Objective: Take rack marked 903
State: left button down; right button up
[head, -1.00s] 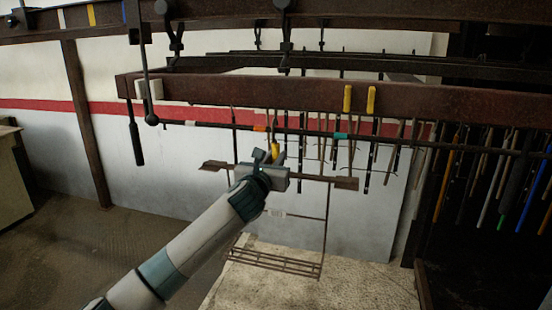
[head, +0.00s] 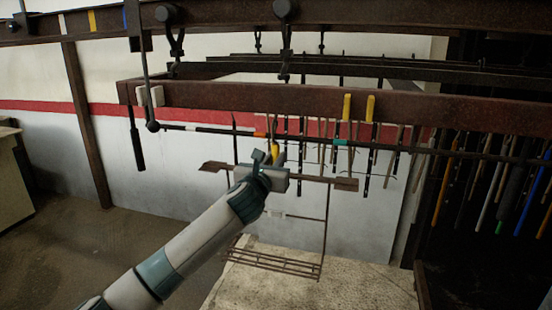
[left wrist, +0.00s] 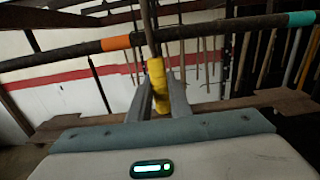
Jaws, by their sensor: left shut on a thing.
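A hanging rack has a rusty brown crossbar (head: 340,182), thin side rods and a wire grid shelf (head: 272,262) at its foot. A small pale tag (head: 277,214) shows on it; no number is readable. My left gripper (head: 267,157) is at the middle of the crossbar. In the left wrist view, its two grey fingers (left wrist: 161,98) are shut around the yellow sleeve (left wrist: 156,75) on the rack's upright stem. The stem rises in front of a dark rail (left wrist: 200,31) with orange and teal bands; contact there cannot be told. My right gripper is out of view.
The dark rail (head: 205,129) runs just above the gripper. A thick rusty beam (head: 230,95) crosses higher up, with two yellow pieces (head: 347,107) on it. Several rods hang behind and to the right. A pale slab (head: 340,285) lies below the rack.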

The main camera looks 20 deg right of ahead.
pick_arm(q)
jog(key=shift+r+p+v, duration=0.1)
jog(key=shift+p+v, duration=0.8)
jog(key=shift+v, duration=0.7)
jog(key=shift+r+p+v, duration=0.15)
jog(key=shift+p+v, duration=0.75)
jog(key=shift+v, duration=0.75)
jog(key=shift+p+v, duration=0.55)
jog(key=shift+v, duration=0.55)
jog(key=shift+f, duration=0.2)
